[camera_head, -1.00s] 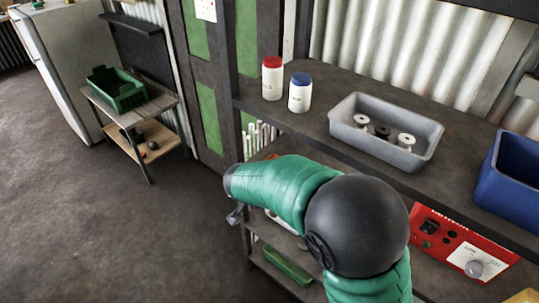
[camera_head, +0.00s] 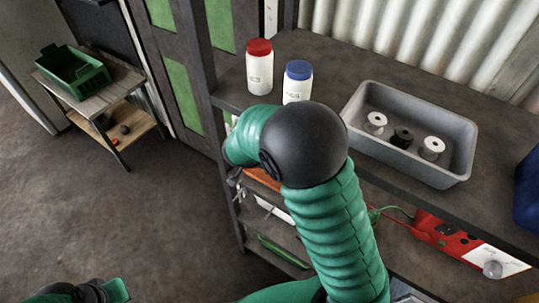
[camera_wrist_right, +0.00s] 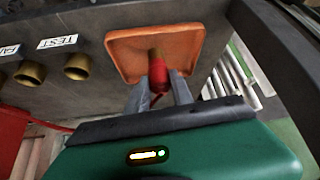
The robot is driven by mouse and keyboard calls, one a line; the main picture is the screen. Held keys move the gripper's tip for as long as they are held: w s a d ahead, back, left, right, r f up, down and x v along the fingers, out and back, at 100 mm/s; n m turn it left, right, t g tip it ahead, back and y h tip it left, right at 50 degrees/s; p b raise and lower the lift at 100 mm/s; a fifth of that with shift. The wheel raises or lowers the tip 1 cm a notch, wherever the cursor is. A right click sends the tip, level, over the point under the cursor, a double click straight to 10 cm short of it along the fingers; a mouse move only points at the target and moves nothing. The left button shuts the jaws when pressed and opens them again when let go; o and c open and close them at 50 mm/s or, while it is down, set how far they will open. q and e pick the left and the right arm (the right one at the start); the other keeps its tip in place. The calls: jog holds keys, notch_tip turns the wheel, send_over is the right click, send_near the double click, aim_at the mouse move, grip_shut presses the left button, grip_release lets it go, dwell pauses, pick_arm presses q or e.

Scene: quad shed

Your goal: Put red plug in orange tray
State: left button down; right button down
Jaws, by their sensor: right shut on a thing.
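In the right wrist view the red plug (camera_wrist_right: 158,74) is between the two grey fingers of my right gripper (camera_wrist_right: 160,92), which is shut on it. In the head view a strip of the orange tray (camera_head: 262,178) shows below my right forearm, which hides the right gripper and the plug. My left gripper is not clearly in view.
Brass sockets (camera_wrist_right: 77,67), one by a TEST label, sit left of the tray. The upper shelf holds a grey bin (camera_head: 420,165) with spools, a red-capped jar (camera_head: 259,70) and a blue-capped jar (camera_head: 298,82). A red instrument box (camera_head: 450,237) stands below. Open floor lies left.

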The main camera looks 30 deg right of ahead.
jog(key=d+f, duration=0.1)
jog(key=w+d, duration=0.1)
jog(key=shift+w+d+f+p, duration=0.15)
jog(key=shift+d+f+p, duration=0.15)
jog(key=shift+d+f, duration=0.35)
jog(key=shift+d, duration=0.05)
jog(key=shift+a+r, duration=0.1)
jog(key=shift+a, duration=0.5)
jog(key=c, duration=1.3)
grip_release()
jog(key=shift+w+d, duration=0.1)
jog(key=shift+o, duration=1)
jog(key=shift+d+f, duration=0.2)
jog(key=shift+d, duration=0.1)
jog(key=shift+r, duration=0.3)
jog(key=a+v, duration=0.1)
jog(key=v, duration=1.1)
jog(key=s+a+f+n+y, duration=0.2)
jog(key=s+a+f+n, duration=0.1)
jog(key=s+n, duration=0.3)
jog(key=s+a+f+n+y, duration=0.3)
jog(key=s+f+n, duration=0.1)
jog(key=s, duration=0.3)
jog(key=shift+s+a+n+g+y, duration=0.3)
jog(key=shift+a+n+g, duration=0.1)
jog(key=shift+n, duration=0.5)
